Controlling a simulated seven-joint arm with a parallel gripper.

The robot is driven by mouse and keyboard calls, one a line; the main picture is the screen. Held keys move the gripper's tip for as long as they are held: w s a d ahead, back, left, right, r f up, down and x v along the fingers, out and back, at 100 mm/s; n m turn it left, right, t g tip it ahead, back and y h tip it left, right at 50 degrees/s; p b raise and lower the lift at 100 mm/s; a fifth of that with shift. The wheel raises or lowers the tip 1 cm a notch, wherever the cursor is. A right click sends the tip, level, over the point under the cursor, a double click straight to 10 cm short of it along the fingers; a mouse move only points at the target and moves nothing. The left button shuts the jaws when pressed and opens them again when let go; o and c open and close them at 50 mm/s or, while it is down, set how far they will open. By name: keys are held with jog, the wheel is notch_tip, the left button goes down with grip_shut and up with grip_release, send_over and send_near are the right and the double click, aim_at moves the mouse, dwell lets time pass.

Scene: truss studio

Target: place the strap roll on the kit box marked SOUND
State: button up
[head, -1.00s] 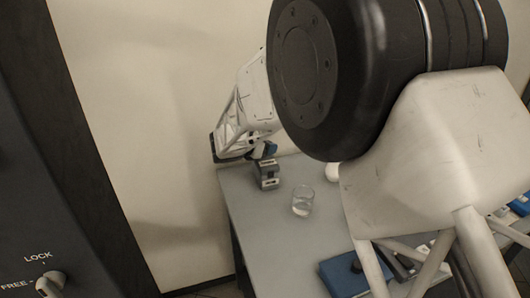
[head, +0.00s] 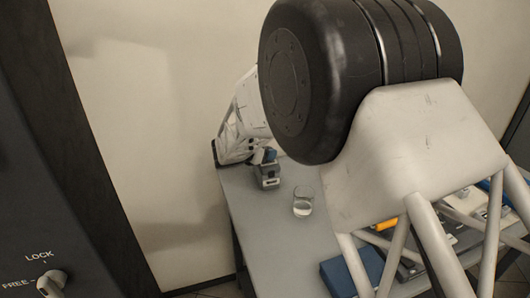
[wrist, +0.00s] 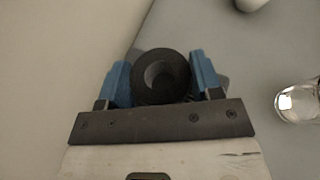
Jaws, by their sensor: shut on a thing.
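The strap roll (wrist: 176,88) is a black ring, seen end-on in the wrist view between the two blue fingers of my gripper (wrist: 161,75). My gripper is shut on it, one finger on each side. No SOUND marking is legible. A blue box (head: 338,277) lies at the front of the table, partly behind my arm; I cannot tell whether it is a kit box.
A clear glass (head: 303,203) stands right of my gripper; it also shows in the wrist view (wrist: 299,102). An orange item (head: 386,224) and dark cases sit behind my arm links. The table's (head: 255,225) left part is bare.

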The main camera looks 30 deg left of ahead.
jog(key=shift+f, duration=0.2)
jog(key=o, duration=0.9)
jog(key=shift+r, duration=0.15)
jog(key=v, duration=1.2)
dwell(0.6)
